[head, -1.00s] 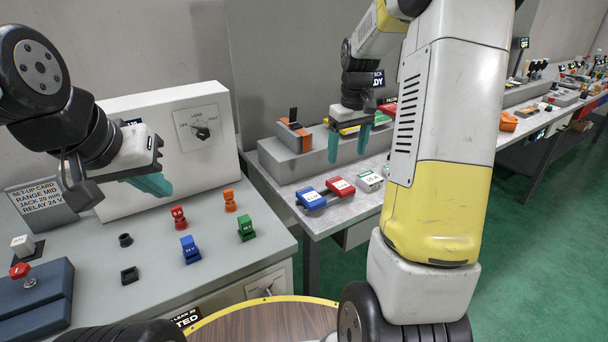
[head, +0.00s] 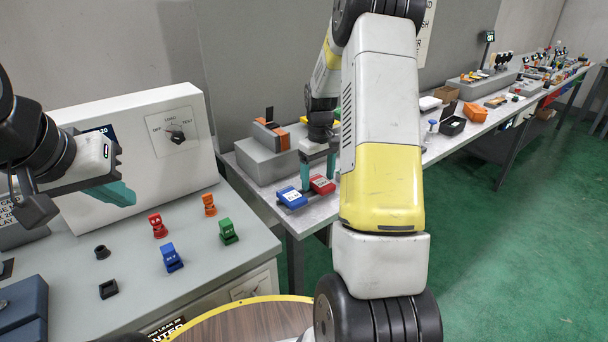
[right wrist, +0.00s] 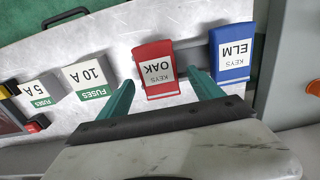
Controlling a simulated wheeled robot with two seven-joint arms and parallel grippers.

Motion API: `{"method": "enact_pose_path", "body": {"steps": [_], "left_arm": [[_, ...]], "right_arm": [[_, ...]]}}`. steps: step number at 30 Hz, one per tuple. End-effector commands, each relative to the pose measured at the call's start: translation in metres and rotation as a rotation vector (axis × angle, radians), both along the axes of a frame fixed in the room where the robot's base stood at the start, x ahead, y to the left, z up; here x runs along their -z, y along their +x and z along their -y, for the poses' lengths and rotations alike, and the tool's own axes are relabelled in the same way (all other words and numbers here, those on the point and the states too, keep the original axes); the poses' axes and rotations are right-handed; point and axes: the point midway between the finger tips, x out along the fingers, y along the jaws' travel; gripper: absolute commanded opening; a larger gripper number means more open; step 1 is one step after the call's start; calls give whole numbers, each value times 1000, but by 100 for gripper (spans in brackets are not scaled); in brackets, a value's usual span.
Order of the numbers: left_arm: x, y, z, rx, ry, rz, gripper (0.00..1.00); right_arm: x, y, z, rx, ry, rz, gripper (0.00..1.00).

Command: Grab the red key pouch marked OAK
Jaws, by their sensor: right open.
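The red key pouch marked OAK (right wrist: 153,69) lies on the grey bench top in the right wrist view, its label upside down there. It also shows in the head view (head: 322,185), partly behind my right gripper. My right gripper (right wrist: 160,90) is open, with one teal finger on each side of the pouch's near end; I cannot tell whether they touch it. The blue key pouch marked ELM (right wrist: 232,53) lies beside it, just past the other finger; the head view shows it too (head: 291,197). My left gripper (head: 118,193) hangs over the left console, its opening unclear.
White fuse boxes marked 10 A (right wrist: 86,77) and 5 A (right wrist: 38,91) lie beside the red pouch. A grey block (head: 265,155) with orange-sided slots stands behind the pouches. Coloured plugs, including a green one (head: 228,231), stand on the left console (head: 205,265).

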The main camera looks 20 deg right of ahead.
Motion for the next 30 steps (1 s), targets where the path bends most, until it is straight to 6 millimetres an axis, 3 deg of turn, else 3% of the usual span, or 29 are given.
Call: {"method": "enact_pose_path", "body": {"steps": [4, 14, 23, 30], "left_arm": [[0, 0, 0, 0, 0, 0, 0], [0, 0, 0, 0, 0, 0, 0], [0, 0, 0, 0, 0, 0, 0], [0, 0, 0, 0, 0, 0, 0]], "right_arm": [[0, 0, 0, 0, 0, 0, 75], [0, 0, 0, 0, 0, 0, 11], [-2, 0, 0, 0, 0, 1, 9], [-22, 1, 0, 0, 0, 3, 9]]}}
